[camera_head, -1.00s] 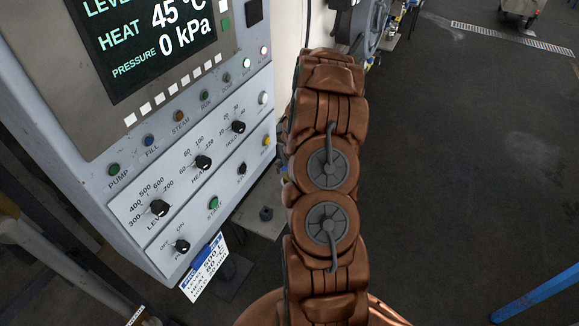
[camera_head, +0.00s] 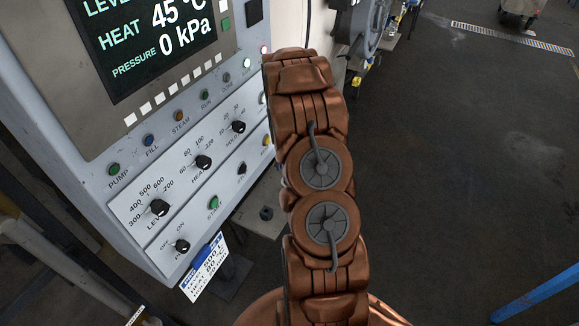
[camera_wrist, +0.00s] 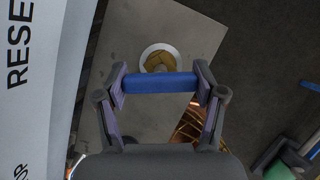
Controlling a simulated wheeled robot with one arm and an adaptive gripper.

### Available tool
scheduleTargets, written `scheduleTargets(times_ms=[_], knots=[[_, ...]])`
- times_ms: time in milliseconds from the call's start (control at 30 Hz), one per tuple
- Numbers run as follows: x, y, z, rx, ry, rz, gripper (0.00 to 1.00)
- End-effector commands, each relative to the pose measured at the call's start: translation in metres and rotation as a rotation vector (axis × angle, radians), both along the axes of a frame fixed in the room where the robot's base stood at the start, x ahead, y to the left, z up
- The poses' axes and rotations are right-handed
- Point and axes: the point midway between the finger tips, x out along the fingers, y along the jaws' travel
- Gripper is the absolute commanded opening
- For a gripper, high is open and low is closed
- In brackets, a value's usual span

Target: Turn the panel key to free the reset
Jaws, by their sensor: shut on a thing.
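In the wrist view, my gripper (camera_wrist: 160,86) is shut on a blue bar (camera_wrist: 160,82), which spans between the two fingertips. It looks like the handle of the panel key. Just beyond it is a brass-coloured round piece (camera_wrist: 160,63) in a white ring on a grey plate (camera_wrist: 195,33). The bar partly covers this piece, and I cannot tell how the two join. The word RESET, cut off, stands on the pale panel face at the left. In the head view, my arm hides my gripper and the key.
The control panel (camera_head: 130,215) stands at the left in the head view, with knobs, buttons and a screen reading 45 °C and 0 kPa. A blue-edged card (camera_head: 206,268) hangs below it. A blue rail (camera_head: 540,295) is at the lower right. The floor at right is mostly clear.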

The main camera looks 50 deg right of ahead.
Motion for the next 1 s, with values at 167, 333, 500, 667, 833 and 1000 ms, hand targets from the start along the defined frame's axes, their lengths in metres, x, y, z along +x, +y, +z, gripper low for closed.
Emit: scheduleTargets(times_ms=[167,333,500,667,833,1000], knots=[[-0.0005,-0.0008,0.0,-0.002,0.002,-0.045,0.33],[0.0003,-0.0009,0.001,-0.002,0.0,-0.07,0.33],[0.0004,-0.0016,0.0015,-0.004,-0.001,-0.097,0.33],[0.0005,-0.0008,0.0009,-0.002,-0.002,-0.111,0.33],[0.0006,-0.0002,0.0005,-0.001,-0.002,-0.113,0.33],[0.0005,-0.0001,0.0005,-0.001,-0.002,-0.112,0.8]])
